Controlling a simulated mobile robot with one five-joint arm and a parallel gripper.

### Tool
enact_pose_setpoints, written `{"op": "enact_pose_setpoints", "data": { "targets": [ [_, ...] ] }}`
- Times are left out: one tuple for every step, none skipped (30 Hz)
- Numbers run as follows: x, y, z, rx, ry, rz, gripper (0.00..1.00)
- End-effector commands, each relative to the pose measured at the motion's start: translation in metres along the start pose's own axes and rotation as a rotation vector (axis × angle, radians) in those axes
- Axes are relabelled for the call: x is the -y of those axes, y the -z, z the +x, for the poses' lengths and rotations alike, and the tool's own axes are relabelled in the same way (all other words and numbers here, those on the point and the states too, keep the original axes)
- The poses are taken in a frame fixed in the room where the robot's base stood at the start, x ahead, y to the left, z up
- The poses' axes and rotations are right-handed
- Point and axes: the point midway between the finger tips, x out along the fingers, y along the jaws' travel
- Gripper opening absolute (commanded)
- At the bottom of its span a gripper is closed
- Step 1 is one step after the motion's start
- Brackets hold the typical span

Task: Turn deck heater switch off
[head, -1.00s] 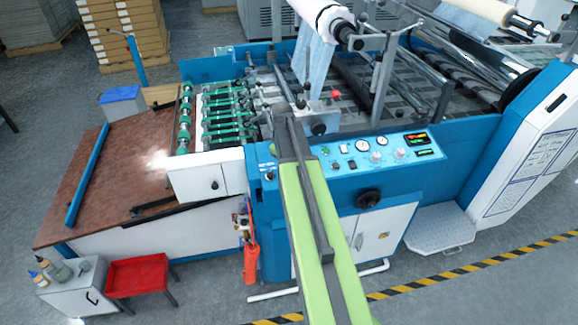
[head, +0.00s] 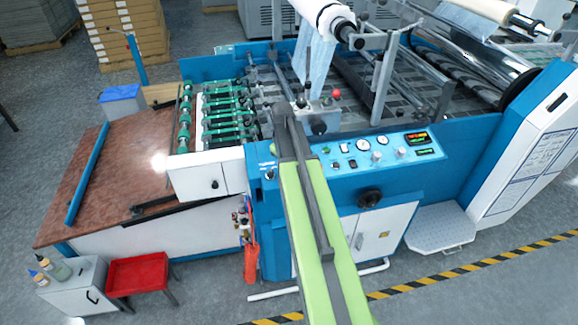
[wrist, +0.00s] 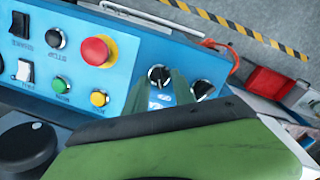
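In the wrist view, a small black rotary switch (wrist: 159,73) with a pale pointer mark sits on the blue panel (wrist: 140,28). My gripper (wrist: 161,78) has its two green fingers on either side of this switch, with a gap and part of a label between them. I cannot tell whether the fingers touch it. A second rotary switch (wrist: 202,90) is just right of the fingers. Two rocker switches (wrist: 24,70) are at the far left. The labels appear upside down and I cannot read which one is the deck heater. In the head view my arm hides the gripper.
A red mushroom button (wrist: 97,50), a green button (wrist: 60,85), a yellow button (wrist: 99,98) and a large black knob (wrist: 27,147) share the panel. In the head view, a red stool (head: 137,275) and white cabinet (head: 72,285) stand at front left.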

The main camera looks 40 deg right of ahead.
Motion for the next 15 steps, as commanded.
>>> {"op": "enact_pose_setpoints", "data": {
  "targets": [
    [0.000,0.000,-0.003,0.000,0.000,0.000,0.31],
    [0.000,0.000,-0.004,-0.001,0.000,0.000,0.31],
    [-0.001,0.000,-0.008,-0.001,0.000,0.000,0.31],
    [-0.001,0.000,-0.011,-0.001,-0.001,0.000,0.31],
    [-0.001,0.000,-0.014,-0.001,-0.001,0.000,0.31],
    [-0.001,0.000,-0.020,-0.001,-0.001,0.000,0.31],
    [-0.001,0.000,-0.025,-0.001,-0.001,0.000,0.31],
    [-0.001,0.000,-0.031,-0.001,-0.001,0.000,0.31],
    [-0.001,0.000,-0.039,-0.001,-0.001,0.000,0.31],
    [-0.001,0.000,-0.045,-0.001,-0.001,0.000,0.31],
    [-0.002,0.000,-0.052,-0.001,0.000,0.000,0.31],
    [-0.002,0.000,-0.061,-0.001,0.000,0.000,0.31],
    [-0.002,0.000,-0.068,-0.001,0.000,0.000,0.31],
    [-0.002,0.000,-0.075,-0.001,0.000,0.000,0.31],
    [-0.002,0.000,-0.084,0.000,0.000,0.000,0.31]
  ]
}}
